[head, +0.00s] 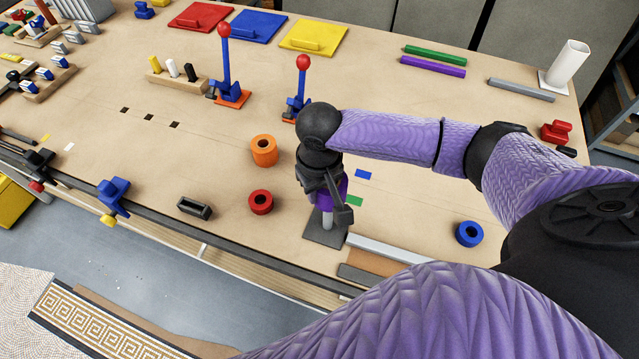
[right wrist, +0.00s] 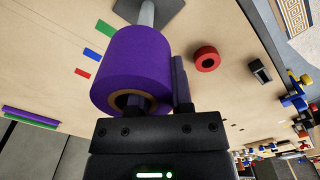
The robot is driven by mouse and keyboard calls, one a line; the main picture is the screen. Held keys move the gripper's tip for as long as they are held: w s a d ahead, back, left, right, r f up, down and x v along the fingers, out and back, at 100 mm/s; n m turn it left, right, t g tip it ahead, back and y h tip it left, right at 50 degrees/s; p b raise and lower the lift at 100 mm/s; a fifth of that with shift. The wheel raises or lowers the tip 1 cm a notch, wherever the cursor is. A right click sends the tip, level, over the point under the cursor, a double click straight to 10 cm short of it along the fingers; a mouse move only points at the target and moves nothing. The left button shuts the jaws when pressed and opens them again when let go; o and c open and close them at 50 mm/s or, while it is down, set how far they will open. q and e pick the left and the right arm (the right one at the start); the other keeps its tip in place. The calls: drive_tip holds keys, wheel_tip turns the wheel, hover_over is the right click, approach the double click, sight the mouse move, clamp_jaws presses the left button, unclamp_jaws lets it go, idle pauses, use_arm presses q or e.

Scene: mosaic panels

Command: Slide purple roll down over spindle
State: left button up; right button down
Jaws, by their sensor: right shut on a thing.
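The purple roll (right wrist: 135,68) is held by my right gripper (head: 336,193), which points down at the bench. In the right wrist view the gripper (right wrist: 160,85) has one finger along the roll's outside and the other at its hollow core. The grey spindle (head: 327,219) stands upright on a dark square base (head: 318,236). The roll is in line with the spindle at its upper part, above the base. The spindle (right wrist: 147,14) also shows beyond the roll in the right wrist view. Its tip is hidden, so I cannot tell how far it is inside the core. My left gripper is not in view.
An orange roll (head: 264,151), a red roll (head: 261,202) and a blue roll (head: 469,233) stand on the bench. A red-topped blue lever clamp (head: 300,90) is behind my right wrist. A grey bar (head: 390,250) lies right of the base. The bench's front edge is close.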

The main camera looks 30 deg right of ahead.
sight(319, 200)
drive_tip(key=shift+f+b, duration=0.65)
drive_tip(key=shift+f, duration=0.9)
drive_tip(key=shift+c, duration=2.2)
unclamp_jaws()
wheel_tip(319, 200, up, 10)
drive_tip(key=shift+r+p, duration=0.1)
drive_tip(key=shift+p, duration=0.75)
